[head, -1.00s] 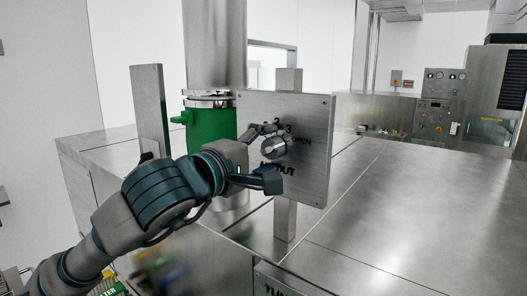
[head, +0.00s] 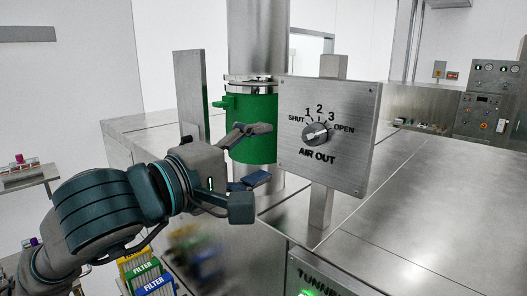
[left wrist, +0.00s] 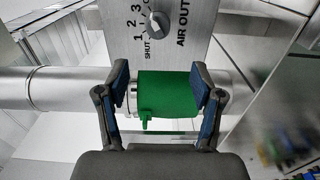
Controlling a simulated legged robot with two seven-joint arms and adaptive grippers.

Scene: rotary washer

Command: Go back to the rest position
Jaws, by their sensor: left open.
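My left gripper (head: 262,156) is open and empty. It stands left of the AIR OUT panel (head: 352,160) and in front of the green collar (head: 250,140) on the steel pipe. The round knob (head: 315,133) on the panel is free of the gripper, with marks SHUT, 1, 2, 3 and OPEN around it. In the left wrist view my left gripper (left wrist: 158,90) has its fingers spread, with the green collar (left wrist: 165,95) visible between them and the knob (left wrist: 158,24) beyond at the top. My right gripper is not in view.
A steel plate (head: 189,97) stands left of the pipe. FILTER boxes (head: 150,275) lie low beneath my left arm. A TUNNEL panel (head: 318,278) is at the bottom. The steel worktop (head: 420,215) at right is clear, with a control panel (head: 484,112) behind.

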